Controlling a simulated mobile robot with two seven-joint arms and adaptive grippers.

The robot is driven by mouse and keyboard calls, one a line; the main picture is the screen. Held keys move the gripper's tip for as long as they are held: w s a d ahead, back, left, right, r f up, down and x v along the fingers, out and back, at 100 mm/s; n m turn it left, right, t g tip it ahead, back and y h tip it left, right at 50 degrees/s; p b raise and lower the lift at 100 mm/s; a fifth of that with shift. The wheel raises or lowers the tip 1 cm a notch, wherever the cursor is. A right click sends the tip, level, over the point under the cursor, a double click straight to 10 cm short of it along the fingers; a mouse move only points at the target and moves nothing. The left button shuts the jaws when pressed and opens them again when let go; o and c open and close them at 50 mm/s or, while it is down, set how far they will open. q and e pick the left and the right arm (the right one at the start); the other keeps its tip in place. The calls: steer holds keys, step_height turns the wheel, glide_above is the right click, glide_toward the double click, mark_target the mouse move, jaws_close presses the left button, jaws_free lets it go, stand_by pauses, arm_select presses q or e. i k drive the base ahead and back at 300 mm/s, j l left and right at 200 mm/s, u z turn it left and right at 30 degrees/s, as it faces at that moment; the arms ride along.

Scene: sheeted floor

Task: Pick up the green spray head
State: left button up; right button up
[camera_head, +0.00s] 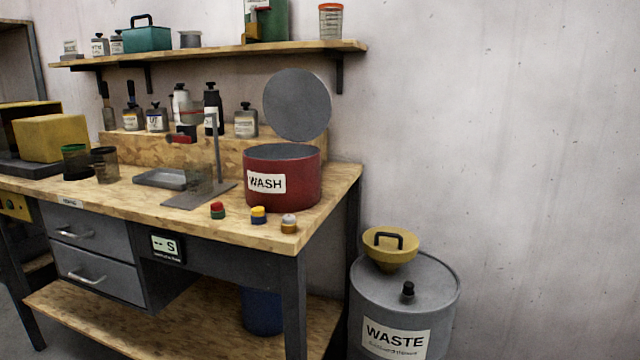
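Three small two-coloured pieces stand in a row near the front edge of the wooden bench (110,197). The left piece (217,210) has a red top and a green lower part. The middle piece (259,215) is yellow over dark blue. The right piece (289,223) is pale on top and yellow-brown below. The left piece is the only one of the three showing green; I cannot tell whether it is a spray head. Neither of my grippers is in view.
A red WASH pot (305,184) with a raised grey lid (297,105) stands behind the pieces. A metal stand (217,150) is to its left. Bottles (212,110) line the bench's back. A grey WASTE drum (430,285) with a yellow funnel (382,252) stands right of the bench.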

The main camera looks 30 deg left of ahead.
mark_target(217, 211)
steer(key=u, duration=1.15)
